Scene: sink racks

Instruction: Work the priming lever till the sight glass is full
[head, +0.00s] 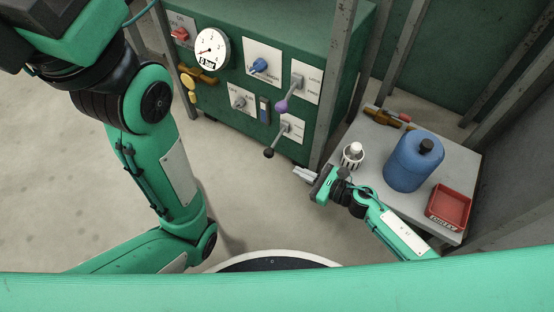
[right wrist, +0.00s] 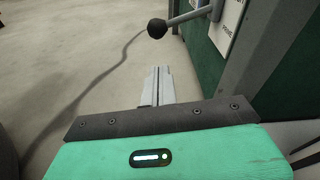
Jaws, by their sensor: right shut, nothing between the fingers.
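The priming lever (head: 275,143) sticks out from the lower right of the green cabinet's front and ends in a black ball knob. In the right wrist view the knob (right wrist: 157,28) shows at the top, beyond the fingertips. A narrow upright strip, which looks like the sight glass (head: 265,110), is left of the lever; its fill level is too small to read. My right gripper (head: 298,172) is shut and empty, below and to the right of the knob and apart from it. Its closed fingers (right wrist: 160,72) also show in the right wrist view. My left gripper is out of view.
A grey table (head: 385,205) at right holds a blue jug (head: 412,165) and a red tray (head: 450,208). A grey post (head: 335,80) stands beside the cabinet.

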